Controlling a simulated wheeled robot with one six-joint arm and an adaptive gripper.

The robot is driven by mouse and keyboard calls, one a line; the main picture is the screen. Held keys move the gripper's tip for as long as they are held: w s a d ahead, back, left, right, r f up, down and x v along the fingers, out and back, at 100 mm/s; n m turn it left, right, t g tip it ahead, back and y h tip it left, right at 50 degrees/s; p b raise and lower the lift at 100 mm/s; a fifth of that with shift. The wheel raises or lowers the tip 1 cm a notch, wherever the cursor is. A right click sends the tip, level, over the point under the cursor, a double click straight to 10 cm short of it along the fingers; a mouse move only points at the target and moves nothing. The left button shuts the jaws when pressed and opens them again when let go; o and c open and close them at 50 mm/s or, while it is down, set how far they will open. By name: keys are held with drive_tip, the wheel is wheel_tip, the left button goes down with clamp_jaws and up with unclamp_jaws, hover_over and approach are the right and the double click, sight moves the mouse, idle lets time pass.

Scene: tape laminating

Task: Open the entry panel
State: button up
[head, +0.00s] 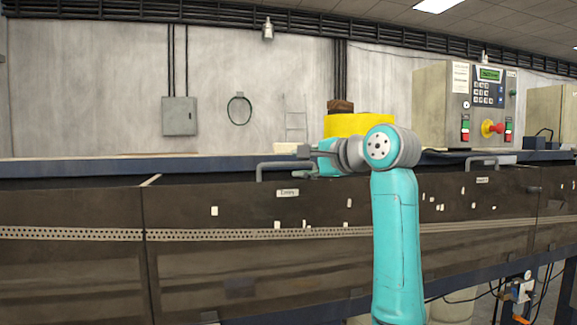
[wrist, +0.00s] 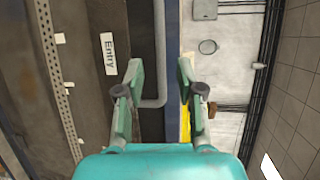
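The entry panel (head: 235,200) is a dark brown front panel with a white "Entry" label (head: 288,193); it looks shut. Its grey bar handle (head: 275,164) stands along the top edge. My gripper (head: 303,162) is at the handle's right end, its fingers pointing left. In the wrist view, my gripper (wrist: 159,78) is open, and the handle (wrist: 160,45) runs between the two fingertips in the picture, its bent end near the left finger. I cannot tell whether either finger touches it. The label (wrist: 109,54) lies left of the fingers.
A second handle (head: 490,160) is on the panel to the right. A control box (head: 440,105) with a red emergency knob (head: 491,129) stands behind at the right. A yellow object (head: 355,124) sits behind my wrist. A blue rail (head: 100,167) runs along behind the panels.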

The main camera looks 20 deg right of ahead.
sight(290, 164)
drive_tip(key=shift+x, duration=2.7)
drive_tip(key=shift+c, duration=0.2)
clamp_jaws()
